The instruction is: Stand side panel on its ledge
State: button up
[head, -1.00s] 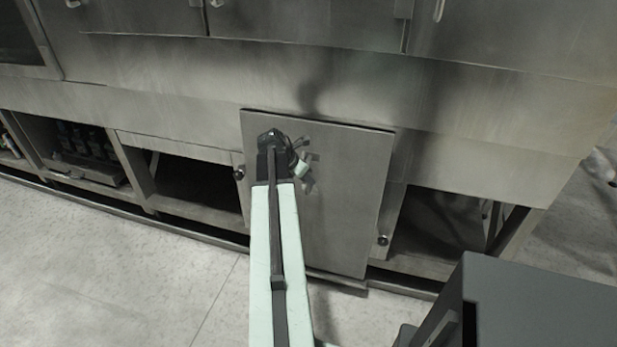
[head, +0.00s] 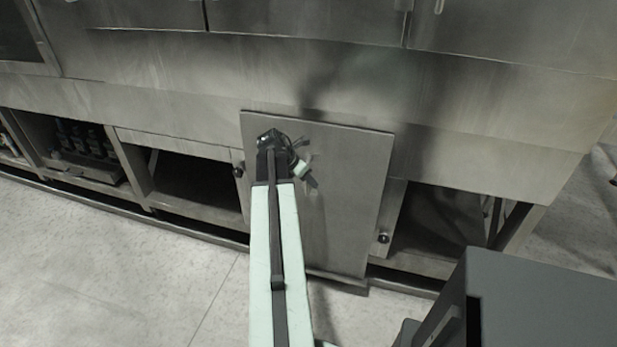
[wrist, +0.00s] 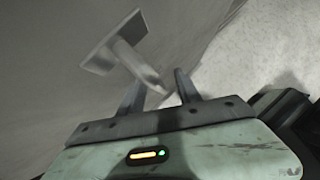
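The side panel (head: 345,190) is a flat grey metal sheet in front of the washer's lower side in the head view. It stands nearly upright, and its lower edge is at the ledge (head: 340,284); I cannot tell whether it rests fully on it. My gripper (head: 298,160) is at the panel's upper left. In the wrist view my gripper (wrist: 160,82) has its two fingers apart. A pale handle (wrist: 125,52) with a flat plate and a stem reaches down between the fingertips, with a gap beside the right finger.
Open bays (head: 195,185) lie left of the panel, and another open bay (head: 440,225) lies right. Dark round knobs (head: 383,238) sit on the posts either side. A bay with bottles (head: 85,140) is at far left. The floor (head: 130,270) at left front is clear.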

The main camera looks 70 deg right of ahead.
jog(key=p+v, duration=0.6)
jog(key=v, duration=0.1)
jog(key=shift+w+a+r+p, duration=0.15)
jog(key=shift+a+r+p, duration=0.05)
jog(key=shift+r+p, duration=0.1)
